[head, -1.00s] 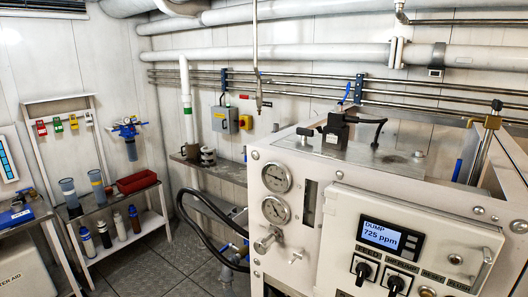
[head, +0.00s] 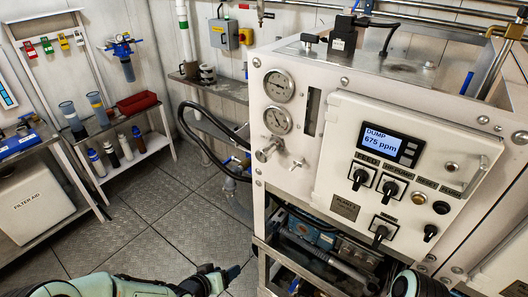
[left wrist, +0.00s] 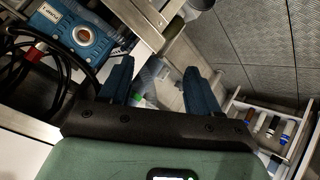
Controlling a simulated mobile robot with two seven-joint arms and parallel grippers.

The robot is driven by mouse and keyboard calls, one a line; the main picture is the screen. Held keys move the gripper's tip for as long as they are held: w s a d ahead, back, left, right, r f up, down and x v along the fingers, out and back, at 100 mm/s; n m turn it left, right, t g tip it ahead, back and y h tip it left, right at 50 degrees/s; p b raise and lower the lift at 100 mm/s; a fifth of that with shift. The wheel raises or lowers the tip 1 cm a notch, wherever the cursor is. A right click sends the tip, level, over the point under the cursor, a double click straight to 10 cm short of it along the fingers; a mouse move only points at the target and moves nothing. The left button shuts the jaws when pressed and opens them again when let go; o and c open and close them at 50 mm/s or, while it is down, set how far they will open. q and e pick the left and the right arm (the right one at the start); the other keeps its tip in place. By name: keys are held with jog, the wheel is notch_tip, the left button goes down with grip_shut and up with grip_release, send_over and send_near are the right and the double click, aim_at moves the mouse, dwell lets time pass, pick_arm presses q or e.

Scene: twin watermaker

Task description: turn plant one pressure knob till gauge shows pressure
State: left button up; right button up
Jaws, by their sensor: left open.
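The plant panel (head: 300,165) is white, with two round gauges at its left, an upper one (head: 278,86) and a lower one (head: 278,121). Their needles are too small to read surely. A metal pressure knob (head: 268,150) sticks out below the lower gauge. My left gripper (head: 224,276) is low in front of the panel, over the floor, below and left of the knob and apart from it. In the left wrist view it is open (left wrist: 160,82), with nothing between its two dark fingers. My right gripper is not in view.
A display (head: 390,143) reads DUMP 675 ppm, above several black switches. A small valve handle (head: 297,164) sits right of the knob. A black hose (head: 210,125) loops left of the panel. A bottle shelf (head: 135,150) stands at the left; the floor (head: 165,215) between is clear.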

pick_arm(q)
jog(key=w+d+r+m+t+h, duration=0.1)
jog(key=w+r+t, duration=0.1)
jog(key=r, duration=0.7)
jog(key=w+d+r+m+t+h, duration=0.1)
jog(key=w+r, duration=0.1)
jog(key=r, duration=0.6)
jog(key=m+t+h, duration=0.3)
jog(key=m, duration=0.2)
send_near(261, 156)
jog(key=b+x, duration=0.1)
jog(key=x, duration=1)
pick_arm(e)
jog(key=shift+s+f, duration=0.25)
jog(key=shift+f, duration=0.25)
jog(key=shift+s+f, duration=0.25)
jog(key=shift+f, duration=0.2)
pick_arm(q)
jog(key=c, duration=1)
jog(key=shift+b, duration=0.3)
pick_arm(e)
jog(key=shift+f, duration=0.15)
